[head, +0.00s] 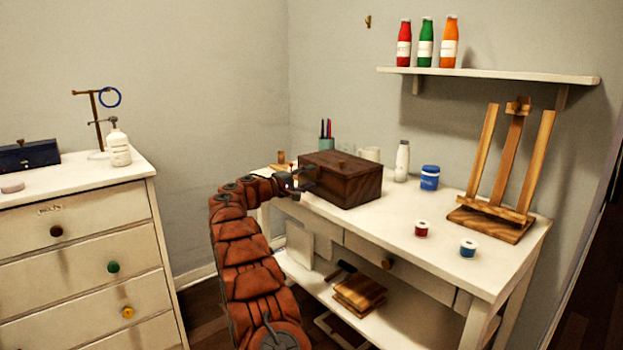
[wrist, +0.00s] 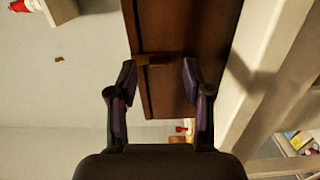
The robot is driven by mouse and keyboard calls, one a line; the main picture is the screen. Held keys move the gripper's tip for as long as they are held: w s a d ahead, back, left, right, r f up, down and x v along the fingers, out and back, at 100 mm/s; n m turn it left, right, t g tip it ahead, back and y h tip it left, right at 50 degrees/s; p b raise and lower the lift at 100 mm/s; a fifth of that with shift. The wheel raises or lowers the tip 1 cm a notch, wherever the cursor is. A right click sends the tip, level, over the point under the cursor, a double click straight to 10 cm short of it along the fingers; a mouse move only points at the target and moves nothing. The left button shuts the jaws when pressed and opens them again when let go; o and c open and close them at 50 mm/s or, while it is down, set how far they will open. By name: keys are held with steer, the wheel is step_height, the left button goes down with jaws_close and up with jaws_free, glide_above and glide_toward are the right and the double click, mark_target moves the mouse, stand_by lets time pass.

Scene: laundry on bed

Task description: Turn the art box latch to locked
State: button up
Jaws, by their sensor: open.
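The art box (head: 347,190) is a dark wooden box with a lid and a small round knob on top. It stands on the white desk. In the wrist view its dark face (wrist: 200,35) fills the upper middle, turned sideways. A small brown bar, apparently the latch (wrist: 155,59), lies on that face near the seam. I cannot tell its setting. My gripper (wrist: 159,75) is open and empty, its fingertips on either side of the bar and apparently apart from it. In the head view my gripper (head: 302,182) is at the box's left side and hides the latch.
The desk (head: 390,228) also holds a wooden easel (head: 505,165), a blue jar (head: 430,178), a white bottle (head: 402,161) and two small spools. A pen cup (head: 326,143) stands behind the box. A white dresser (head: 80,240) stands left.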

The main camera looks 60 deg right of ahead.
steer(key=v, duration=1)
steer(key=shift+a, duration=0.25)
steer(key=shift+r, duration=0.1)
steer(key=s+a+r+n+t+y+p, duration=0.1)
steer(key=s+a+r+y+p, duration=0.25)
steer(key=a+r+p, duration=0.35)
steer(key=s+a+r+t+y+p, duration=0.1)
steer(key=s+a+r+y+p, duration=0.15)
steer(key=s+a+p, duration=0.4)
steer(key=s+a+r+n+y+p, duration=0.1)
steer(key=s+a+p, duration=0.5)
steer(key=a, duration=0.8)
steer(key=s+a+r+n+t+y+p, duration=0.1)
steer(key=s+a+r+y+p, duration=0.3)
steer(key=s+a, duration=0.8)
steer(key=s+a+r+y+p, duration=0.2)
steer(key=s+a+y+p, duration=0.4)
steer(key=a, duration=1)
steer(key=s+p, duration=0.3)
steer(key=s, duration=0.1)
steer(key=shift+a+r+n+t, duration=0.25)
steer(key=shift+n+t, duration=0.15)
steer(key=shift+s, duration=0.1)
